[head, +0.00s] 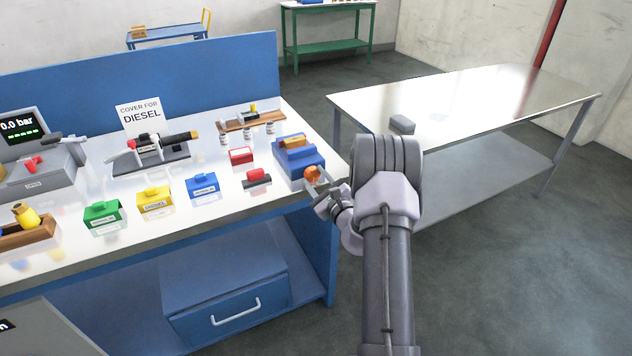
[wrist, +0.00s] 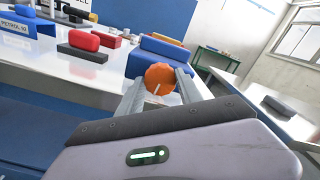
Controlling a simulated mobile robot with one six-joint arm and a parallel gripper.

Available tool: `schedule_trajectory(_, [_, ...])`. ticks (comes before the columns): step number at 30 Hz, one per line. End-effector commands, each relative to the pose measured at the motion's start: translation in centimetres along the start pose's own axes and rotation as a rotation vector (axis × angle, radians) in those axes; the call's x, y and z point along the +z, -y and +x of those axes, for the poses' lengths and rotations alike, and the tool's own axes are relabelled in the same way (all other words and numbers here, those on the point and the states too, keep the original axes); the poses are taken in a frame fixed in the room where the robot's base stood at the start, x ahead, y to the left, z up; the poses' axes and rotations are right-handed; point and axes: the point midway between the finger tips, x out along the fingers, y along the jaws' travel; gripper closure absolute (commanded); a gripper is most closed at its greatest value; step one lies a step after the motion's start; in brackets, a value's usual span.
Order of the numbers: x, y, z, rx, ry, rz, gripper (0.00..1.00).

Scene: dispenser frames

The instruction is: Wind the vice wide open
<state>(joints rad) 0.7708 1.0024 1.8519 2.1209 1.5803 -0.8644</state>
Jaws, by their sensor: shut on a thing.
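The blue vice (head: 297,157) stands at the right end of the white workbench, with a yellow-orange piece (head: 295,142) at its top. Its orange round knob (head: 313,173) faces the front of the bench. My gripper (head: 318,182) is shut on the orange knob, reaching it from the front right. In the wrist view the knob (wrist: 161,78) sits between the two grey fingertips (wrist: 160,88), with a pale line on its face. The blue vice body (wrist: 158,56) is behind it. How far apart the vice jaws stand is hard to tell.
Close left of the vice are a red-topped dark block (head: 257,178) and a red box (head: 241,155). Blue (head: 202,185), yellow (head: 155,199) and green (head: 103,214) boxes stand farther left. A separate metal table (head: 470,100) is at the right, with floor between.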

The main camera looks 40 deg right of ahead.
Motion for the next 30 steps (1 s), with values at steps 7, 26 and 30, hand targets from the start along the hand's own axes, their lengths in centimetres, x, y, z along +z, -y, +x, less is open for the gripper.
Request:
schedule_trajectory(7, [-0.04,-0.03,-0.03,0.001,-0.001,-0.024,0.98])
schedule_trajectory(26, [-0.08,-0.18,-0.04,0.004,-0.002,-0.022,0.36])
schedule_trajectory(30, [-0.1,-0.23,-0.05,0.005,-0.003,-0.022,0.36])
